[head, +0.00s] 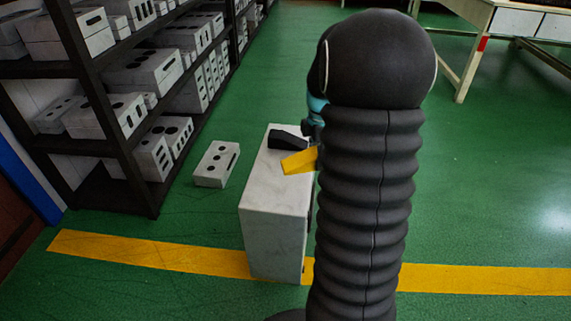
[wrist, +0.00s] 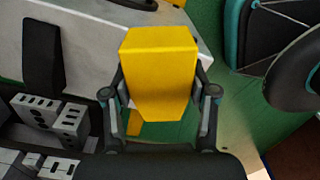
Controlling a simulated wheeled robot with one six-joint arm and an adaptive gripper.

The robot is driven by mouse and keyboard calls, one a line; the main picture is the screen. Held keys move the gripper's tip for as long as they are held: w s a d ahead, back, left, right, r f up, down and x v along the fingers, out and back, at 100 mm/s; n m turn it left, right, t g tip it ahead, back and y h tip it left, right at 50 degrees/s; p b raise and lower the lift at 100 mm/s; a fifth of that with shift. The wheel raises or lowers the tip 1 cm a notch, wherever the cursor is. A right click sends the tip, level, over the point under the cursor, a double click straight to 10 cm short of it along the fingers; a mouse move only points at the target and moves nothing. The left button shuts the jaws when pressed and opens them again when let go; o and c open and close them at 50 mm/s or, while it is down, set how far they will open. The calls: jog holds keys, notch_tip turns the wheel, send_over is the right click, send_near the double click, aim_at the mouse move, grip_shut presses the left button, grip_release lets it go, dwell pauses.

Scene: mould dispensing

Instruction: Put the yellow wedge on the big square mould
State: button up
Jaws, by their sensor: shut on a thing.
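The yellow wedge (head: 299,162) is held at the upper right side of a large white marbled block (head: 273,225), which looks like the big square mould. In the wrist view the yellow wedge (wrist: 160,68) sits between the two fingers of my gripper (wrist: 160,95), which are shut on it. The pale block top (wrist: 90,35) lies behind the wedge in that view. I cannot tell whether the wedge touches the block. In the head view my arm hides most of my gripper.
A black wedge-like piece (head: 288,140) lies on the block's top. A smaller grey mould with holes (head: 215,164) is on the green floor to the left. A dark shelf (head: 150,195) full of moulds stands further left. A table (head: 476,45) is at the back right; the floor between is clear.

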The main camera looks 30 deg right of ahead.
send_over(288, 178)
notch_tip(288, 178, down, 5)
jog(key=shift+w+f, duration=0.1)
jog(key=shift+f, duration=2)
jog(key=shift+f, duration=0.2)
jog(key=o, duration=1.4)
jog(key=shift+c, duration=0.2)
jog(key=shift+r, duration=0.1)
